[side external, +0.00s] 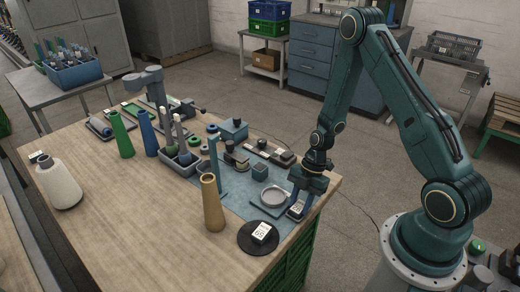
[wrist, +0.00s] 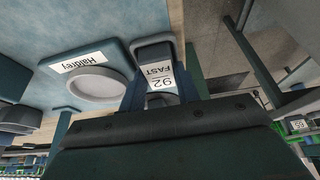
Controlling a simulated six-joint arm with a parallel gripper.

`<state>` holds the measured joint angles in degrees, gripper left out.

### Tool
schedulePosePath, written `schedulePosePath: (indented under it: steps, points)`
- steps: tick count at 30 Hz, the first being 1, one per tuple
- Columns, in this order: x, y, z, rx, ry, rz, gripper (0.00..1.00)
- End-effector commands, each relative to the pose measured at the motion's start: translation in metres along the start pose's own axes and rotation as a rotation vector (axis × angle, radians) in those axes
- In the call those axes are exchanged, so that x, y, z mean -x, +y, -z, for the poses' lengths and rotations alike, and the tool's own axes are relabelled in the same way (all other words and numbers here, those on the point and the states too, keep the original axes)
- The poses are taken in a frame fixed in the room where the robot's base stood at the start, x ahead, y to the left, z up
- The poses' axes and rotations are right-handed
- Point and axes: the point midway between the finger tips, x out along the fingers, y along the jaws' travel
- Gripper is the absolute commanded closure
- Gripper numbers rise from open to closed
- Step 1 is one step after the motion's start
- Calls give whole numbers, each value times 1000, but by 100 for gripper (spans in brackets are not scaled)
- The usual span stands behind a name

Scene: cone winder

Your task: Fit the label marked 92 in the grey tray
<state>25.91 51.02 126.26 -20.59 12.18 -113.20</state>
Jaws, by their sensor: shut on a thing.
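My gripper (side external: 299,196) points down at the right end of the table, low beside a round dish. It is shut on the label marked 92 (side external: 296,209). A grey tray (side external: 181,164) holding upright spindles stands mid-table, left of my gripper.
The pale dish (side external: 273,196) stands on a blue base with a "Halfrey" tag (wrist: 84,61). A black disc (side external: 257,238) carries another white label, and a tan cone (side external: 213,208) stands near it. Green, blue and white cones stand farther left. The front left tabletop is clear.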

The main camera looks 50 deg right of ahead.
Motion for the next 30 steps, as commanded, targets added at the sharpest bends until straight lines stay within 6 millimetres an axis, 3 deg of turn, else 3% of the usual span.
schedulePosePath:
  steps: [8, 9, 12, 18, 21, 30]
  points:
    - [0, 0, 0, 0, 0, 0, 90]
    - [0, 0, 0, 0, 0, 0, 60]
    - [0, 0, 0, 0, 0, 0, 43]
    - [0, 0, 0, 1, 0, -1, 43]
    - [0, 1, 0, 1, 0, -2, 31]
    - [0, 3, 0, 4, -1, -8, 33]
